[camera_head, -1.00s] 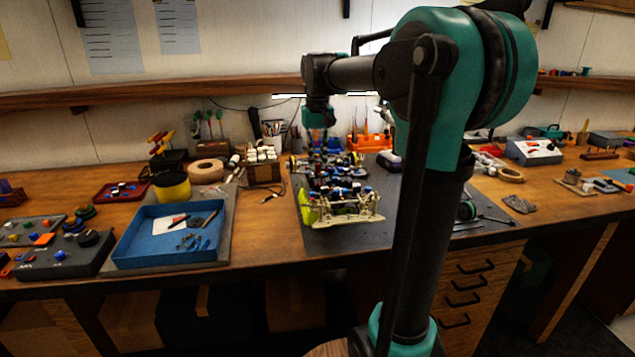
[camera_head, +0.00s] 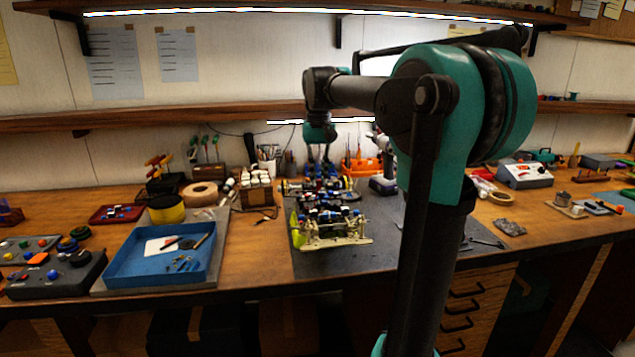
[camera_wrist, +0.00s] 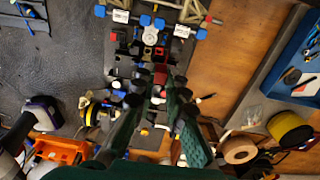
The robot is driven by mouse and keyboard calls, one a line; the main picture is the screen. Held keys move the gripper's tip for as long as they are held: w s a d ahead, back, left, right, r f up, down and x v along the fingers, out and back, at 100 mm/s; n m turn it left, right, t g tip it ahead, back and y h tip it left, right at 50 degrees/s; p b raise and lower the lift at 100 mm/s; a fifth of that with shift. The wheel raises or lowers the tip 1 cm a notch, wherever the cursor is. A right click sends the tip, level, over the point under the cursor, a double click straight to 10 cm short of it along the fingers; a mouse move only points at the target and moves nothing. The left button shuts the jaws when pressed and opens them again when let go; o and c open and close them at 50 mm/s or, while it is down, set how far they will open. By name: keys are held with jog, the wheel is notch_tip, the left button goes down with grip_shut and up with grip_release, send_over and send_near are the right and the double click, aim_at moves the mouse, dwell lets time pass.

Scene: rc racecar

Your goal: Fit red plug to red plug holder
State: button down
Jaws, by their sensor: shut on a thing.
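My gripper (camera_wrist: 163,82) is shut on a small red piece, which looks like the red plug (camera_wrist: 160,74), between its fingertips in the wrist view. In the head view my gripper (camera_head: 323,178) points down over the rear part of the RC car (camera_head: 335,232). The car's chassis also shows in the wrist view (camera_wrist: 122,42), beyond the fingertips. A small red part (camera_wrist: 147,52) on the car lies just past the held piece; I cannot tell whether it is the red plug holder. The fingers hide part of the car.
The car stands on a dark mat (camera_head: 375,255). A blue tray (camera_head: 160,283) with small tools lies to the left. A box of white-capped bottles (camera_head: 257,191) and an orange tool holder (camera_head: 362,166) stand close by behind the car.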

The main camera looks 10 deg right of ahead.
aim_at(319, 188)
jog(key=shift+f, duration=2.9)
jog(key=shift+f, duration=1.15)
jog(key=c, duration=1.5)
grip_release()
jog(key=shift+o, duration=0.2)
notch_tip(319, 188, up, 12)
